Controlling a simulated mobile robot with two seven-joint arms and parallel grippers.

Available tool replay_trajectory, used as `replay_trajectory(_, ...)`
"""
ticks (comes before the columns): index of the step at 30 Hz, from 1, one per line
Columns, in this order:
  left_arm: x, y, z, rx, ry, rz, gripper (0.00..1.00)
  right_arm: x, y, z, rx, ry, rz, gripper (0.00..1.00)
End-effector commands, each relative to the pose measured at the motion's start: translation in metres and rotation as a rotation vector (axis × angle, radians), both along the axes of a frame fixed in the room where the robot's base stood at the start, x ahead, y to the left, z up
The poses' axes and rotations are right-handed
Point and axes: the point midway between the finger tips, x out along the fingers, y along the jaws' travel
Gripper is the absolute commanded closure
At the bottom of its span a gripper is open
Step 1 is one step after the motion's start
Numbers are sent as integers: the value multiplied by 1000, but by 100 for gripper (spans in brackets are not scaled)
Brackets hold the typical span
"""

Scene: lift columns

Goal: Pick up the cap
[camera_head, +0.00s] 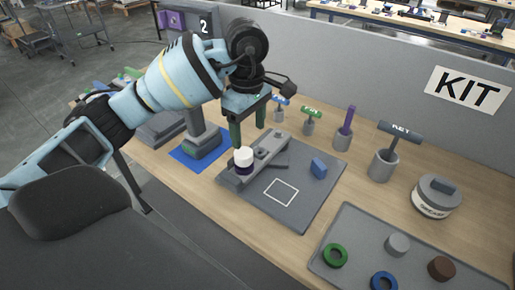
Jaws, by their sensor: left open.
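A short white cylinder (244,154) with a dark purple lower part stands upright on a grey fixture (270,150); it looks like the cap, though I cannot tell whether the white part is separate. The fixture sits on a dark grey board (300,212) with a white square outline. My left gripper (248,122) points down over the fixture, just above the white cylinder. Its fingers are apart with nothing seen between them. My right gripper is not in view.
A blue block (319,168) lies on the board. A grey tray (352,222) at the front right holds green and blue rings and grey and brown cylinders. Several upright tools in holders, one marked KEY (400,132), and a round container (436,196) stand along the back. A blue mat (184,158) is left.

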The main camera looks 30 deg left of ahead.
Motion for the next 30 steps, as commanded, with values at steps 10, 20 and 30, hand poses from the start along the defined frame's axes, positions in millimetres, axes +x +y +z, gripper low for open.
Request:
replay_trajectory(10, 0, 2, -14, 6, 2, 1, 32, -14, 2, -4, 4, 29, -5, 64)
replay_trajectory(20, -1, 3, -31, 5, 1, 1, 32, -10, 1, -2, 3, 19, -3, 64)
replay_trajectory(30, -3, 7, -72, 4, 0, 0, 32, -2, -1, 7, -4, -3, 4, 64)
